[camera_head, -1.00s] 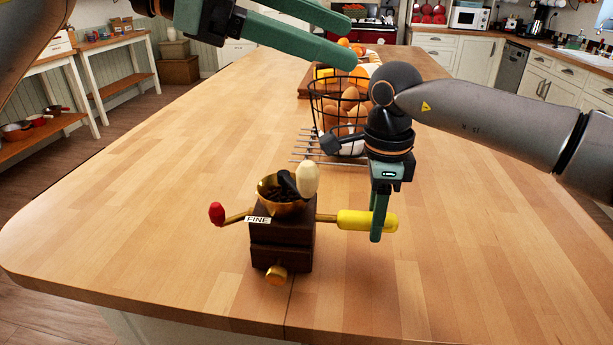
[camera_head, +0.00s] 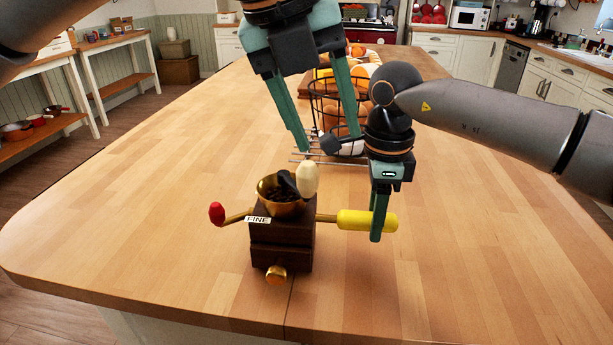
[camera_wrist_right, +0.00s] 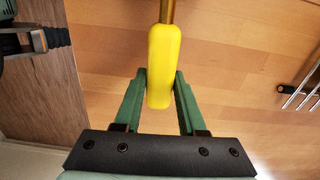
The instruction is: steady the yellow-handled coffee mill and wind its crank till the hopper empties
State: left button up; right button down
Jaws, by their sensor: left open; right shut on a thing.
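The coffee mill (camera_head: 282,245) stands upright on the wooden island, a dark block with a "FINE" label and a brass knob low in front. Its brass hopper (camera_head: 268,198) holds dark beans. A black crank arm over the hopper ends in a cream knob (camera_head: 307,180). A rod with a red knob (camera_head: 216,214) sticks out left. The yellow handle (camera_head: 352,219) sticks out right. My right gripper (camera_head: 379,225) is shut on this handle, which also shows between the fingers in the right wrist view (camera_wrist_right: 163,65). My left gripper (camera_head: 328,146) is open and empty, pointing down above and behind the mill.
A black wire basket (camera_head: 318,105) of eggs stands behind the mill, partly hidden by my left gripper. A metal rack (camera_head: 305,161) lies by its base, and a board with oranges is farther back. The island top left and right of the mill is clear.

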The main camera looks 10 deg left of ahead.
aim_at(306, 165)
pick_arm(q)
jog(key=shift+w+a+f+n+y, duration=0.35)
jog(key=shift+w+f+n+y, duration=0.15)
jog(key=shift+f+n, duration=0.8)
jog(key=shift+w+a+f+n+y, duration=0.45)
jog(key=shift+f+n, duration=0.6)
jog(key=shift+f, duration=0.5)
jog(key=shift+w+a+f+n+y, duration=0.3)
jog(key=shift+w+f+n+y, duration=0.25)
jog(key=shift+f+n, duration=0.75)
jog(key=shift+f, duration=0.15)
grip_shut()
